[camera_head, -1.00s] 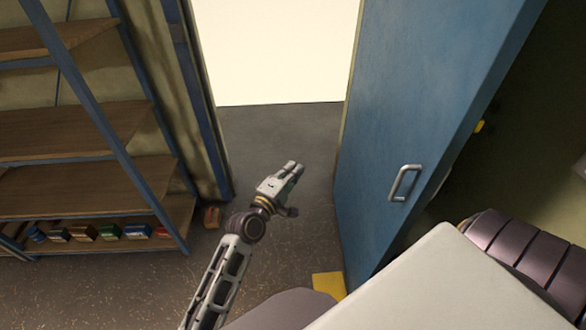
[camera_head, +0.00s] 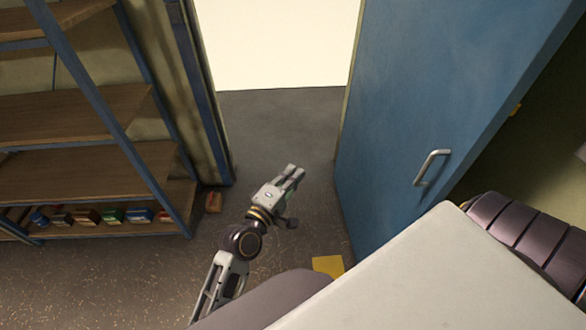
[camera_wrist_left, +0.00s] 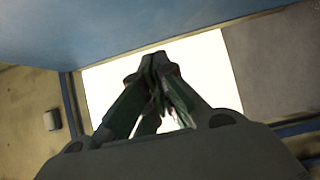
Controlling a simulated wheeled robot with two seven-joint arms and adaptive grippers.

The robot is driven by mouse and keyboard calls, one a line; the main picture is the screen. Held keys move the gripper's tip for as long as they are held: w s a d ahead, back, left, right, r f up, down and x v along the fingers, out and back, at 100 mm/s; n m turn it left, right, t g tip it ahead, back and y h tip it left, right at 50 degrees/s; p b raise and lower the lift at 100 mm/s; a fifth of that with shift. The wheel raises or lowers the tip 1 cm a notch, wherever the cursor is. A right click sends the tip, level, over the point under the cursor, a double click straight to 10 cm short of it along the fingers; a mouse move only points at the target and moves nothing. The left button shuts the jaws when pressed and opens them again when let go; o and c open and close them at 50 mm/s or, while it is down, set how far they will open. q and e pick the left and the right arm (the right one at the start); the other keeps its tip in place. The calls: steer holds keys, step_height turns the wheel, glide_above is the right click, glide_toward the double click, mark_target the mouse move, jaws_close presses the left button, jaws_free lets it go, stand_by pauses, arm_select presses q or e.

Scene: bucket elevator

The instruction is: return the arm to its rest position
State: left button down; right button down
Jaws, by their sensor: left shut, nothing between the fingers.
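My left gripper (camera_head: 294,170) extends out in front of me over the floor, toward the open doorway. Its arm comes up from the bottom of the head view with a bend at the dark joint. In the left wrist view the gripper's fingers (camera_wrist_left: 155,65) meet at the tips with nothing between them, against the bright doorway. My right gripper is not in view.
A blue door (camera_head: 400,130) with a metal handle (camera_head: 432,167) stands open on the right. A wooden shelf unit (camera_head: 80,180) holding small boxes is on the left. A small box (camera_head: 213,202) and a yellow piece (camera_head: 328,265) are on the floor. The doorway (camera_head: 275,45) is clear.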

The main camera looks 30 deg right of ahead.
arm_select(q)
steer(key=shift+s+a, duration=0.2)
steer(key=shift+s, duration=0.05)
steer(key=shift+a, duration=0.1)
stand_by(0.5)
